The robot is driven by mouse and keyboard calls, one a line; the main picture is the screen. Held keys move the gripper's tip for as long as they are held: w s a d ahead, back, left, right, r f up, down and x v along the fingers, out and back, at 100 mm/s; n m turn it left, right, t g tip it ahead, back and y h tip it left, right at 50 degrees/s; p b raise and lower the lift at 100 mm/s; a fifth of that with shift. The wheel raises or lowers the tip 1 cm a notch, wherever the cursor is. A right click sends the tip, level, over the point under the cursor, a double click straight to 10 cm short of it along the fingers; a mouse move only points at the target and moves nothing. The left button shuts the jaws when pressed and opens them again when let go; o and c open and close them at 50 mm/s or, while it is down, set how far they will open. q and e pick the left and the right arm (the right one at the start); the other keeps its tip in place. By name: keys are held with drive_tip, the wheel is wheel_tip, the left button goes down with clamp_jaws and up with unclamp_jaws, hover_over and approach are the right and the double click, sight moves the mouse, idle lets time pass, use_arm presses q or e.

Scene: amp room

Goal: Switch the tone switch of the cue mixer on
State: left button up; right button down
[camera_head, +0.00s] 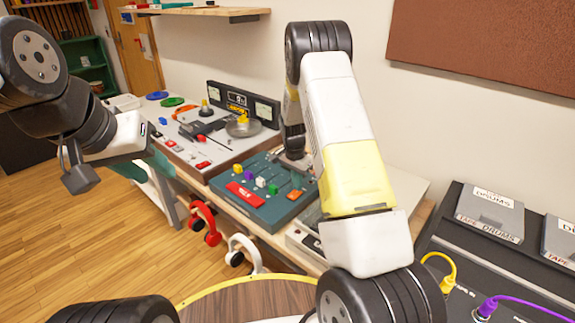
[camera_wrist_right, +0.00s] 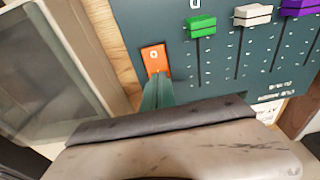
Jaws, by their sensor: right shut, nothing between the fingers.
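The cue mixer is a teal panel (camera_head: 274,209) with coloured slider knobs and a big red button (camera_head: 245,195). A small orange switch (camera_head: 296,194) sits near its right edge. In the right wrist view the orange switch (camera_wrist_right: 154,57) carries a white round mark, beside a green slider knob (camera_wrist_right: 201,26). My right gripper (camera_head: 294,158) is over the mixer, partly hidden by my arm. Its shut, empty teal fingertips (camera_wrist_right: 158,82) overlap the switch's lower edge; contact cannot be told. My left gripper (camera_head: 80,178) hangs at the left, away from the mixer.
A grey console with dials (camera_head: 190,135) stands left of the mixer. A grey device (camera_wrist_right: 50,75) lies close beside it. Red headphones (camera_head: 205,222) and white headphones (camera_head: 243,252) hang below the front edge. A black unit (camera_head: 450,235) with cables stands at the right.

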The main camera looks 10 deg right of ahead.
drive_tip(key=shift+f, duration=0.3)
drive_tip(key=shift+w+d+f+y, duration=0.1)
drive_tip(key=shift+d+f+y, duration=0.05)
drive_tip(key=shift+f+y, duration=0.15)
drive_tip(key=shift+r, duration=0.1)
drive_tip(key=shift+s+a+r, duration=0.3)
drive_tip(key=shift+s+a, duration=0.2)
drive_tip(key=shift+a, duration=0.15)
drive_tip(key=shift+d+r, duration=0.1)
drive_tip(key=shift+r, duration=0.25)
wheel_tip(320, 180, up, 13)
drive_tip(key=w+d, duration=0.1)
